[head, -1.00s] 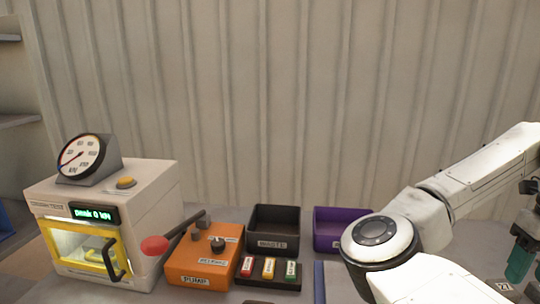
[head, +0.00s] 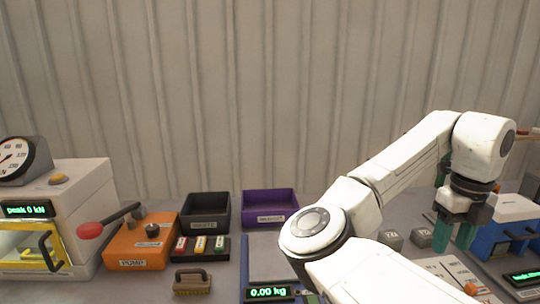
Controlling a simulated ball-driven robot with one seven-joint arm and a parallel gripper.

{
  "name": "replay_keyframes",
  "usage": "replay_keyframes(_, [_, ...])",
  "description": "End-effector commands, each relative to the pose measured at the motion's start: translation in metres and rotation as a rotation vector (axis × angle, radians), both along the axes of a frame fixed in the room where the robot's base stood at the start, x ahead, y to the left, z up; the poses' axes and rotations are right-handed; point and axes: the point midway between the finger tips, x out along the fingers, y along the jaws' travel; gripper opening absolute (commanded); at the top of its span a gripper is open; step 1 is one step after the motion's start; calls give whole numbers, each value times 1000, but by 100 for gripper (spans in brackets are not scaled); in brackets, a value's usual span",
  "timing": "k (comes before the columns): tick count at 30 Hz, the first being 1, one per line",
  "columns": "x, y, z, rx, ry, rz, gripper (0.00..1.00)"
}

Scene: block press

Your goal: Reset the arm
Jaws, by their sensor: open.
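My arm comes in from the lower right, bends at a round elbow joint and reaches to the right over the bench. My gripper (head: 454,236) hangs down at its end, with two green fingers apart and nothing seen between them. It is above the right part of the bench, close to two small grey blocks (head: 391,238) on its left. Part of the bench behind my arm is hidden.
On the left are a press (head: 85,215) with a yellow-framed door, an orange pump box (head: 135,250) with a red-knobbed lever, a brush (head: 192,281), a black bin (head: 206,211) and a purple bin (head: 270,206). A scale display (head: 268,293) reads 0.00 kg. A blue-and-white device (head: 503,238) stands right.

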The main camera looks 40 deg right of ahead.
Motion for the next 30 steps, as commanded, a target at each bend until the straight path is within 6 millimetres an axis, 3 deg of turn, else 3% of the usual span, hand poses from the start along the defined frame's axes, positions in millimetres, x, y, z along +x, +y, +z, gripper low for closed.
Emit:
replay_keyframes(11, [-3, -8, -9, -86, 27, 115, 49])
replay_keyframes(20, [-2, -19, -22, -227, 87, 341, 49])
replay_keyframes(26, [5, -27, -34, -374, 179, 644, 49])
replay_keyframes(30, [20, -26, -47, -493, 281, 974, 49])
